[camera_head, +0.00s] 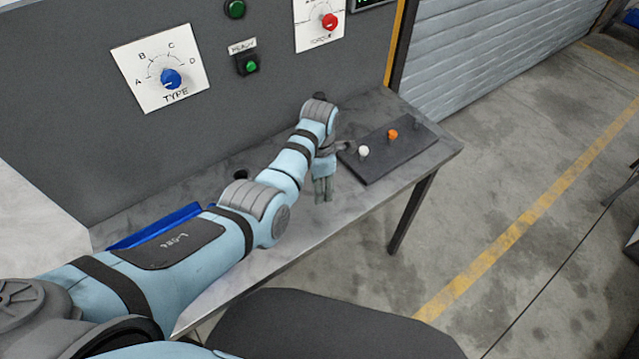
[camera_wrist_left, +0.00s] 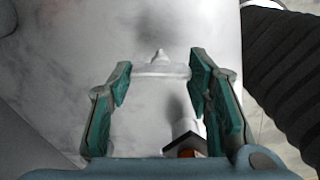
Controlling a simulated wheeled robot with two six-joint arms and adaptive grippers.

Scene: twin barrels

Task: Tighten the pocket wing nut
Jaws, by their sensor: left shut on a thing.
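My left gripper (camera_head: 322,190) points down over the front part of the grey bench, left of the dark board. In the left wrist view its two green-padded fingers (camera_wrist_left: 161,78) are apart, with a pale white piece (camera_wrist_left: 160,70) between their tips. The piece is a crossbar with a small pointed tip on top, and the fingers are shut on it. It looks like the wing nut, but I cannot make out its threads or wings clearly. In the head view the arm and gripper hide it. My right gripper is not in view.
A dark board (camera_head: 385,165) on the bench (camera_head: 262,235) carries a white knob (camera_head: 363,151), an orange knob (camera_head: 392,134) and a dark post. A blue tray (camera_head: 150,230) lies behind my left arm. The panel holds a blue TYPE dial (camera_head: 171,78) and a red dial (camera_head: 329,21).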

